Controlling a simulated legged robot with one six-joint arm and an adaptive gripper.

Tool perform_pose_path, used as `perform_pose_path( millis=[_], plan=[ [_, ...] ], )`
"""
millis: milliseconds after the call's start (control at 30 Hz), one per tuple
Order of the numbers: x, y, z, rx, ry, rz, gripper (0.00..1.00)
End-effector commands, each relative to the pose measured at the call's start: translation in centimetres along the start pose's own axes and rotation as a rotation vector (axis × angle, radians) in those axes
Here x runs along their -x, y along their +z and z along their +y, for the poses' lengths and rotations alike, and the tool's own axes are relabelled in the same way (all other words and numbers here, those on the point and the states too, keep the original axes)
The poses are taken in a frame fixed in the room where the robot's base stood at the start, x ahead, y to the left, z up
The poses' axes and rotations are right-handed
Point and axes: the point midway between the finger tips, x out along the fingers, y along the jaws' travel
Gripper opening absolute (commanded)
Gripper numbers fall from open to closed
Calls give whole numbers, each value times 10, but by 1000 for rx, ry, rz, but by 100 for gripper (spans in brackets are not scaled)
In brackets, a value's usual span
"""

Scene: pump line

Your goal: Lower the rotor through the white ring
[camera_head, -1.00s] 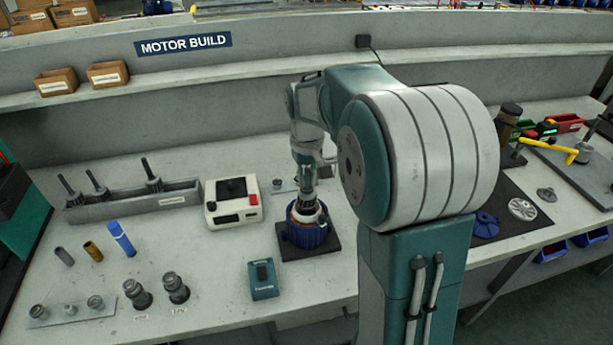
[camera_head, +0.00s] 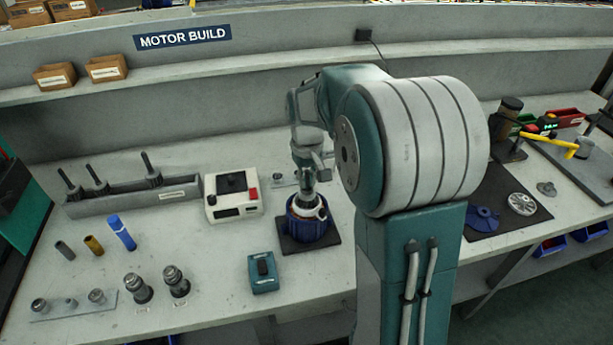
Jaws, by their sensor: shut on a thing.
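A blue motor housing (camera_head: 308,231) stands upright on a dark square pad (camera_head: 328,243) at the middle of the bench. The white ring (camera_head: 293,211) shows as a pale rim at its top, partly covered. My gripper (camera_head: 308,194) points down directly over the housing, close to its mouth. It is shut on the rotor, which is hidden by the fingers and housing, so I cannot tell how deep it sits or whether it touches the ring.
A white box with a red button (camera_head: 232,198) stands left of the housing. A teal device (camera_head: 263,272) lies in front. A grey rack (camera_head: 135,195) holds several shafts at left. A dark mat with blue and silver parts (camera_head: 506,225) lies right of my arm.

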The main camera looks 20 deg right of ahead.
Motion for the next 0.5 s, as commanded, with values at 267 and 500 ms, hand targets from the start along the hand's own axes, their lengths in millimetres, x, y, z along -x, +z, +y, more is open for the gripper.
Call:
perform_pose_path(
  millis=[267, 500],
  plan=[
    [-6, 0, 0, 0, 0, 1, 0],
    [-12, -1, 0, 0, 0, 1, 0]
  ],
)
